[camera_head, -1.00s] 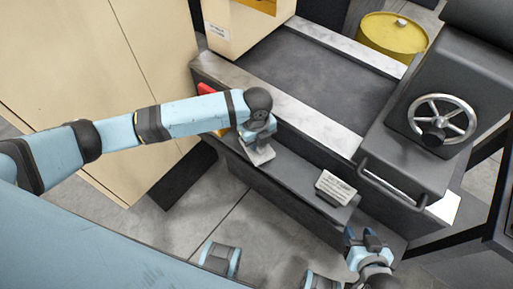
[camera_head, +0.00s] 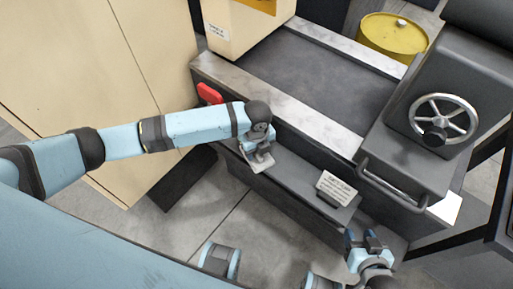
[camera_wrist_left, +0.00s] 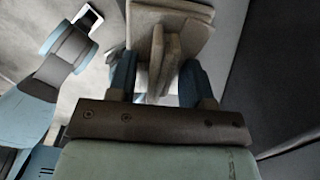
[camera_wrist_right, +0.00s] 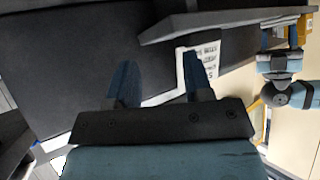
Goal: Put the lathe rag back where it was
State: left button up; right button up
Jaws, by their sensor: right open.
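The lathe rag (camera_head: 262,166) is a pale beige folded cloth below my left gripper (camera_head: 262,152), over the near edge of the lathe's dark lower ledge (camera_head: 290,176). In the left wrist view the rag (camera_wrist_left: 172,22) is bunched in upright folds between the two blue fingers of my left gripper (camera_wrist_left: 156,82), which is shut on it. I cannot tell whether the rag touches the ledge. My right gripper (camera_head: 370,242) is open and empty near the ledge's right end. The right wrist view shows its fingers (camera_wrist_right: 160,80) apart with nothing between them.
A small printed sign (camera_head: 337,187) stands on the ledge between the grippers. A red box (camera_head: 209,93) is on the lathe's left end. A handwheel (camera_head: 441,120) and a bar handle (camera_head: 392,187) are at right. A yellow drum (camera_head: 393,36) stands behind.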

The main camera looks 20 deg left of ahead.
pick_arm(q)
notch_tip(320, 180, up, 11)
jog(key=p, duration=0.2)
jog(key=s+d+f+n+t+h, duration=0.4)
jog(key=s+d+f+n+h, duration=0.15)
jog(key=d+n, duration=0.35)
jog(key=s+a+f+n+t+y, duration=0.1)
jog(key=s+a+f+n+t, duration=0.1)
jog(key=s+a+n, duration=0.3)
jog(key=s+a+f+n+t+y, duration=0.1)
jog(key=s+a+f+n+t, duration=0.2)
jog(key=s+a+n, duration=0.3)
jog(key=a+n+t, duration=0.1)
jog(key=a+n, duration=0.1)
jog(key=n, duration=0.2)
jog(key=shift+a+t, duration=0.15)
jog(key=shift+t, duration=0.15)
pick_arm(e)
jog(key=shift+s+r, duration=0.15)
jog(key=shift+r, duration=0.1)
